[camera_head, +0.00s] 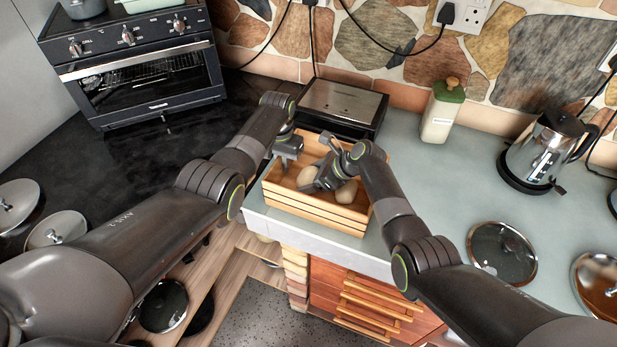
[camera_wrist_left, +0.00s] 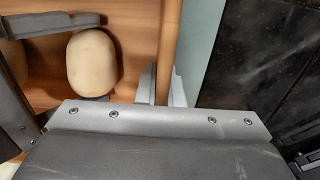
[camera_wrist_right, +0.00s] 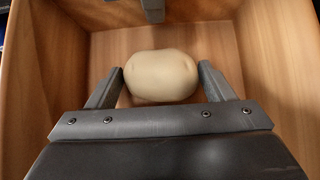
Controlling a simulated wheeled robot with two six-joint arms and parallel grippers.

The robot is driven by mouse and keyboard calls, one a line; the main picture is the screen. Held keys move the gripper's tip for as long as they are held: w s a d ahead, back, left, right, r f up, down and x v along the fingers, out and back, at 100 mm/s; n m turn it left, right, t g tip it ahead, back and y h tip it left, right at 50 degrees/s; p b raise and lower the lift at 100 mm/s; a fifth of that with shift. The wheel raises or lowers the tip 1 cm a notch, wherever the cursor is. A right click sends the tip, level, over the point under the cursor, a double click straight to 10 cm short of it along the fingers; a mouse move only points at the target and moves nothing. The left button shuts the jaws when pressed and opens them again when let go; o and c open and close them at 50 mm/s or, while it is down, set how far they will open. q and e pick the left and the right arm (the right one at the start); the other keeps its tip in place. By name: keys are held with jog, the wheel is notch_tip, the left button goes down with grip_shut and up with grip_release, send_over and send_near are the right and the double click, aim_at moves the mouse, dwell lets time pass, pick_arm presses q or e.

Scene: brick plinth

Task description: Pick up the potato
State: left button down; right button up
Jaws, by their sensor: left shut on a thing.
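A pale, rounded potato (camera_wrist_right: 160,76) lies on the floor of a wooden crate (camera_head: 300,208). It also shows in the left wrist view (camera_wrist_left: 92,62) and the head view (camera_head: 308,175). My right gripper (camera_wrist_right: 162,70) reaches down into the crate with a finger on each side of the potato, very close to it; contact is unclear. A second pale form (camera_head: 346,193) shows beside the right gripper in the head view; the gripper hides what lies between. My left gripper (camera_wrist_left: 164,82) is shut on the crate's wooden side wall, and its fingers straddle the rim.
A black-and-steel appliance (camera_head: 343,106) stands right behind the crate. A jar (camera_head: 441,112), a kettle (camera_head: 545,150) and a glass lid (camera_head: 502,253) are to the right. The oven (camera_head: 140,75) is at back left. The crate sits near the counter's front edge.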

jog(key=c, duration=0.6)
jog(key=shift+r, duration=0.1)
jog(key=shift+r, duration=0.6)
jog(key=d, duration=0.2)
jog(key=s+d, duration=0.1)
jog(key=d, duration=0.1)
jog(key=shift+s+d+f, duration=0.1)
jog(key=shift+s+d, duration=0.05)
notch_tip(320, 180, up, 14)
jog(key=shift+a, duration=0.2)
pick_arm(q)
jog(key=c, duration=1.5)
grip_release()
pick_arm(e)
jog(key=shift+f, duration=0.1)
